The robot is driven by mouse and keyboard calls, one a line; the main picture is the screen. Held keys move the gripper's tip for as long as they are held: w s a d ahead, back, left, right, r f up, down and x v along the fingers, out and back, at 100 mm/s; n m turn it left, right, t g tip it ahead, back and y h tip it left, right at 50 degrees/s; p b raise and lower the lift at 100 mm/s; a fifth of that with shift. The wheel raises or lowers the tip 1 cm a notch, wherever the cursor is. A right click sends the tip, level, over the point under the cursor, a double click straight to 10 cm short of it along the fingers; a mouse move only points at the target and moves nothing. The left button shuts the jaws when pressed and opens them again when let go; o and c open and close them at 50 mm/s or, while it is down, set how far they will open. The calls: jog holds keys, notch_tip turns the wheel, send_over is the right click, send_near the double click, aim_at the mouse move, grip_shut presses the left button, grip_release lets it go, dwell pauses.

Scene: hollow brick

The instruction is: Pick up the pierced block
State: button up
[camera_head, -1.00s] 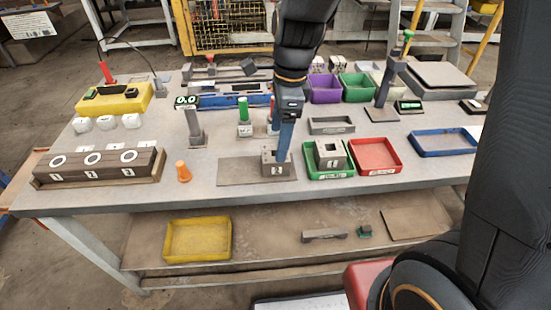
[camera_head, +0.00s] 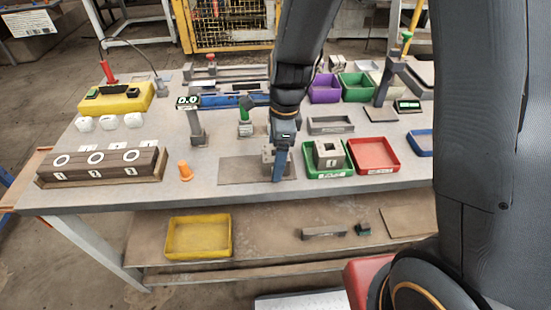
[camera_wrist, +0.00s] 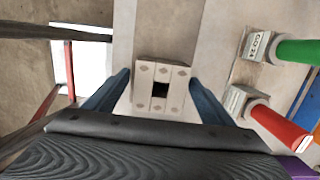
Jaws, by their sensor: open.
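The pierced block in the wrist view (camera_wrist: 160,69) is light grey, with a dark square hole in its middle and diamond marks around it. My gripper (camera_wrist: 159,78) is open, one blue finger on each side of it, with visible gaps between fingers and block. In the head view my gripper (camera_head: 280,170) points down over the grey plate (camera_head: 235,171) at the bench front and hides most of that block. Another grey block with a square hole (camera_head: 328,155) sits in the green tray (camera_head: 345,172) to the right.
A red tray (camera_head: 373,155) stands right of the green one. Green (camera_wrist: 298,50) and red (camera_wrist: 282,125) handled gauges stand right of my gripper in the wrist view.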

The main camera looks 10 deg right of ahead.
jog(key=c, duration=1.4)
jog(key=shift+r, duration=0.1)
